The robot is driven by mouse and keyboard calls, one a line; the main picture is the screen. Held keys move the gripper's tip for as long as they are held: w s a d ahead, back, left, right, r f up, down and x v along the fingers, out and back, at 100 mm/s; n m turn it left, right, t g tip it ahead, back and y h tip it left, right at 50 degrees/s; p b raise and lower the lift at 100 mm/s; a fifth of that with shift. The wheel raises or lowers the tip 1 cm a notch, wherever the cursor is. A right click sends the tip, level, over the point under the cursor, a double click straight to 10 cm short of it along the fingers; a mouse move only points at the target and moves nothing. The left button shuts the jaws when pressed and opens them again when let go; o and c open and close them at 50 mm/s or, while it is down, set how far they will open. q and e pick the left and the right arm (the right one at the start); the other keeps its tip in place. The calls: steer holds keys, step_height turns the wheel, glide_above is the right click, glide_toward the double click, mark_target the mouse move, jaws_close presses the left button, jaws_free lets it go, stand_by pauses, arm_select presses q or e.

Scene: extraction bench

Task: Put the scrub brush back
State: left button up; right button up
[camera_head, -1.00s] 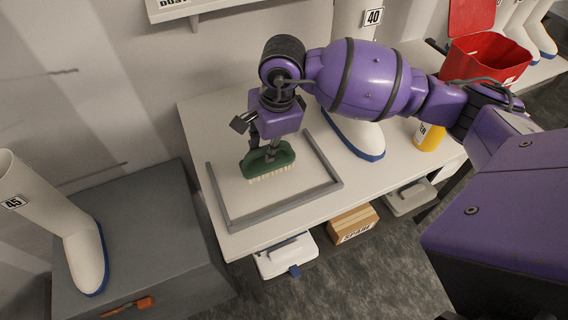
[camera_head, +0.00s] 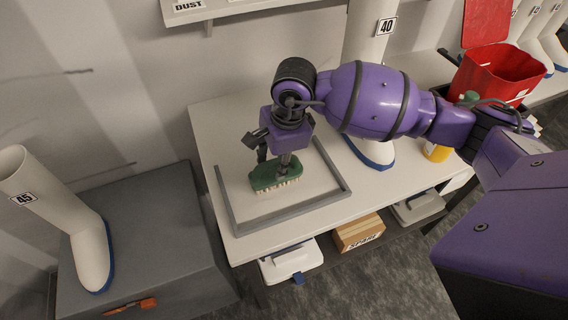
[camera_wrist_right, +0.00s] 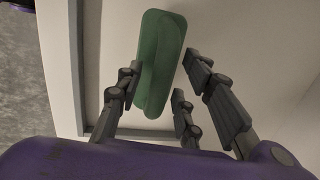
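The scrub brush (camera_head: 276,174), green with pale bristles, lies bristles down on the bench top inside a grey rectangular frame (camera_head: 234,214). My right gripper (camera_head: 275,160) is just above it, pointing down. In the right wrist view the fingers (camera_wrist_right: 160,85) are spread, with the green brush (camera_wrist_right: 158,65) between and beyond them. I see no firm grip, though the near finger partly hides contact in the head view. My left gripper is not in view.
White boots stand on the bench behind my right arm and on a grey box (camera_head: 160,235) at left. A red bin (camera_head: 497,75) and yellow bottle (camera_head: 437,152) are at right.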

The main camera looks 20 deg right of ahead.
step_height(320, 180, up, 12)
steer(key=s+d, duration=0.1)
steer(key=shift+s, duration=0.25)
steer(key=shift+d+r, duration=0.1)
steer(key=shift+d, duration=0.05)
